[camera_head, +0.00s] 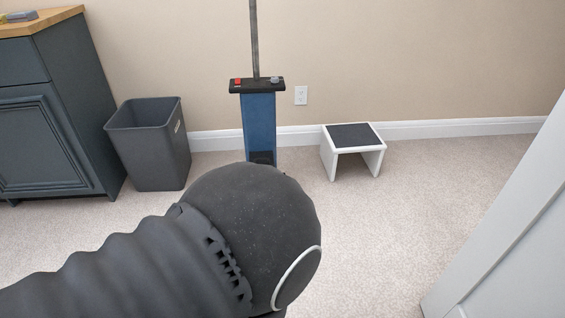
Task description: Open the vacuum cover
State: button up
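An upright blue vacuum (258,125) stands near the back wall, a little left of the middle. It has a black top piece (257,86) with a red button at its left and a grey knob at its right. A thin grey pole rises from it out of the top of the view. A small black part (262,158) shows low on its front; everything below is hidden behind my dark grey arm. I cannot make out a separate cover or whether it is open. My arm fills the lower left and middle foreground. My gripper is not in view.
A grey waste bin (150,150) stands left of the vacuum, beside a dark cabinet (45,120) with a wooden top. A white step stool (351,147) with a black top is at the right. A white panel (515,225) borders the right edge. Carpet around the stool is clear.

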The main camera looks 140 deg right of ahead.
aim_at(261, 156)
jog(key=z, duration=4.3)
jog(key=i, duration=1.25)
jog(key=z, duration=0.15)
